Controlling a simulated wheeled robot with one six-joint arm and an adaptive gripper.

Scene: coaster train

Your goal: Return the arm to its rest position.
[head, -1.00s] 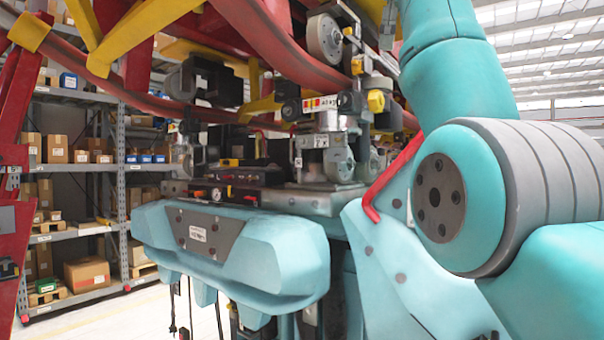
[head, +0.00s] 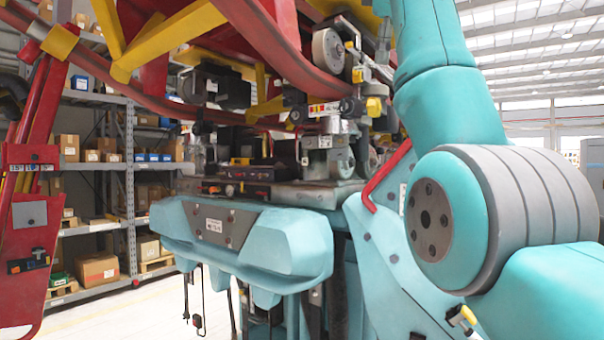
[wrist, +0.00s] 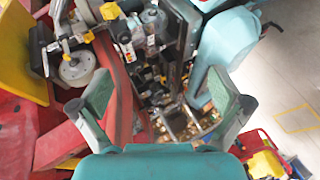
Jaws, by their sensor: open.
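My gripper (wrist: 162,98) shows in the wrist view. Its two fingers, with green-grey pads, stand wide apart with nothing between them. Beyond the fingers are red track, wheels and machinery of the coaster train. In the head view, my teal arm rises at the right and runs out of the top of the picture, so the gripper is not seen there. The coaster train's underside, with wheels (head: 328,52) on the red rail (head: 268,42), is close to the left of my arm.
A light-blue machine body (head: 270,240) with a dark top lies below the rail. Shelves (head: 131,190) with cardboard boxes stand at the back left. A red post (head: 30,240) stands at the far left. Open floor (wrist: 285,85) shows at the right of the wrist view.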

